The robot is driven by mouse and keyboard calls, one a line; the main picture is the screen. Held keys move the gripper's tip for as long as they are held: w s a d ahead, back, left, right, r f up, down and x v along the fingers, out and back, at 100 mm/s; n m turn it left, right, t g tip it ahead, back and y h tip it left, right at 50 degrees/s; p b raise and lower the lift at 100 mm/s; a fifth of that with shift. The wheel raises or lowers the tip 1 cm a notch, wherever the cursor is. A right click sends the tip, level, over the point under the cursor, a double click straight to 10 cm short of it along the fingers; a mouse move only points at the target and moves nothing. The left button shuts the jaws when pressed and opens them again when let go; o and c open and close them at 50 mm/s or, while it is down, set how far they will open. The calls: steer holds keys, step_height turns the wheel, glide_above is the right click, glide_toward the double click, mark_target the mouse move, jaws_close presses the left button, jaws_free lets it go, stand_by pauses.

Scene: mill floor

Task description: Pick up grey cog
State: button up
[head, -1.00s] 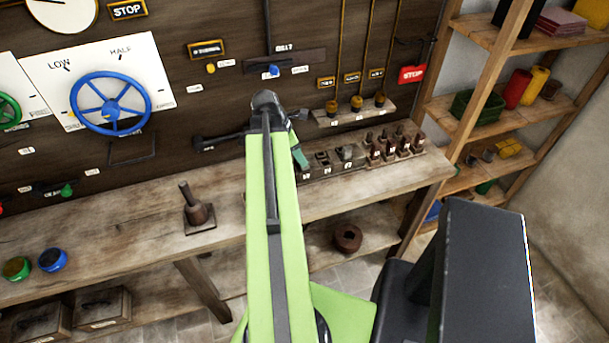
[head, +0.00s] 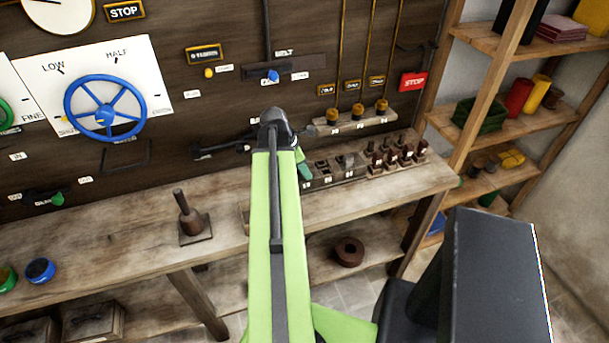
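I cannot make out a clear grey cog in the head view. Several small dark and brown parts stand in a slotted rack (head: 345,178) at the back of the bench; they are too small to identify. My green arm (head: 275,200) reaches up toward the back wall, ending in a dark joint (head: 275,128). My gripper is hidden beyond this joint, so its fingers and anything in them do not show.
The wooden bench (head: 110,235) runs along the wall panel. A brown stand with an upright handle (head: 190,220) is left of my arm. A blue handwheel (head: 105,108) is on the wall. A brown ring (head: 348,252) lies on the lower shelf. Wooden shelves (head: 500,180) stand at right.

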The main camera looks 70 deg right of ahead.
jaws_close()
